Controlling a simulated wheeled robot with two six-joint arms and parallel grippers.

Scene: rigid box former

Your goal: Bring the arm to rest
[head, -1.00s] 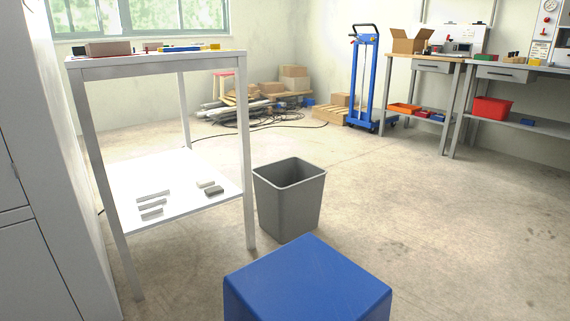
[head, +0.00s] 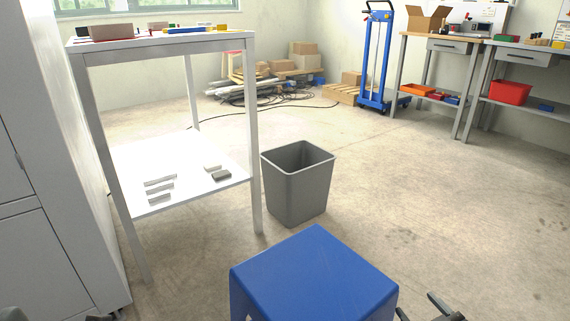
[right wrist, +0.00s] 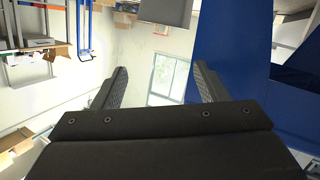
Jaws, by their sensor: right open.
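My right gripper (head: 424,305) shows at the bottom right edge of the head view, just right of the blue stool (head: 315,272). In the right wrist view, the two dark fingers of the right gripper (right wrist: 161,72) stand wide apart with nothing between them. A blue surface (right wrist: 230,55) fills much of the right side of that view, beside the right finger. Dark bits at the bottom left edge of the head view may be part of my left arm; too little shows to tell its jaws.
A white two-level table (head: 160,42) with small parts stands at left, beside a grey cabinet (head: 35,200). A grey bin (head: 298,190) stands behind the stool. A blue hand truck (head: 377,60) and workbenches (head: 465,42) are at the back. The floor at right is clear.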

